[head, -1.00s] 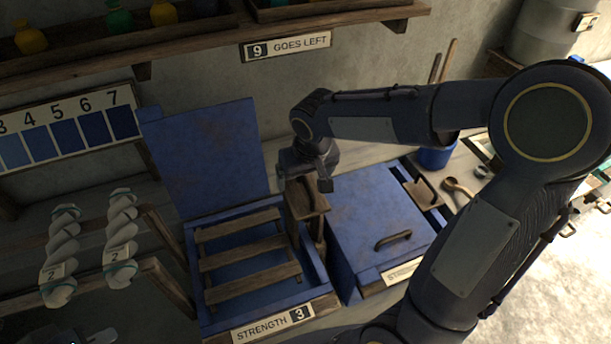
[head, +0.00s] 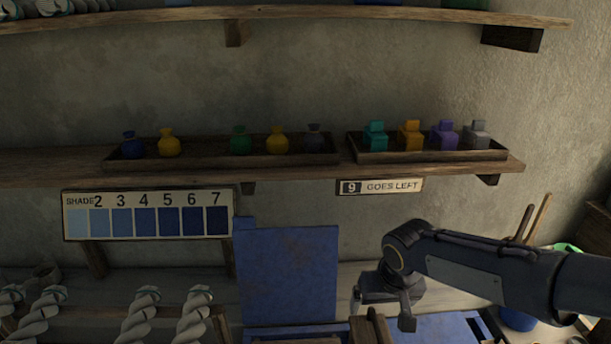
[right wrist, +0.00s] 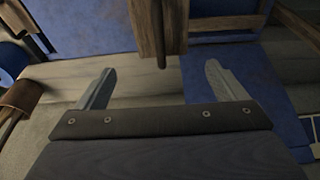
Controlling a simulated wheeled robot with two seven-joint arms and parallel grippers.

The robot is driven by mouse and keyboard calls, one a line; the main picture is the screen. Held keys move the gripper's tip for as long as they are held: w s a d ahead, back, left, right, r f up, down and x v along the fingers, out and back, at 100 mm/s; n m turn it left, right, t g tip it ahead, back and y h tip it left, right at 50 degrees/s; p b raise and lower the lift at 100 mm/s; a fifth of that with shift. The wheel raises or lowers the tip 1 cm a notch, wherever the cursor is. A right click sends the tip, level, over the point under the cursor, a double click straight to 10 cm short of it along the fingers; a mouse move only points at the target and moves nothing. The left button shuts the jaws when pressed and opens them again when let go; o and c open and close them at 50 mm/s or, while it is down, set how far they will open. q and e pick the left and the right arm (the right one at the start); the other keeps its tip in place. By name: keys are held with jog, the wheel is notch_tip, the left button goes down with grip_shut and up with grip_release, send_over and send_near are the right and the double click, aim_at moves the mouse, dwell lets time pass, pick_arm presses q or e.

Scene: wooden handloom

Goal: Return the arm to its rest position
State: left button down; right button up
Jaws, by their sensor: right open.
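My right arm (head: 490,268) reaches in from the right edge in the head view, bent at the wrist. My right gripper (head: 382,308) is open and hangs in front of the blue vats. In the right wrist view its two fingers (right wrist: 160,72) stand wide apart with nothing between them. A wooden piece with a thin rod (right wrist: 158,28) lies beyond the fingertips, and I cannot tell its distance. It also shows just below the gripper in the head view (head: 371,328). My left gripper is not in view.
An upright blue lid (head: 288,275) stands left of the gripper. A shelf (head: 60,165) with trays of coloured bottles and blocks is above it. A shade card (head: 147,214) hangs left, over twisted yarn skeins (head: 140,315). A blue lid (head: 440,328) lies below the arm.

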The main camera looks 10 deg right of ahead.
jog(key=s+r+t+y, duration=0.1)
jog(key=s+y, duration=0.1)
jog(key=s, duration=0.7)
jog(key=s+r+m+t+y, duration=0.1)
jog(key=s, duration=0.9)
jog(key=shift+s+a+r+t+y, duration=0.2)
jog(key=shift+r+t+y, duration=0.15)
jog(key=shift+t+y, duration=0.05)
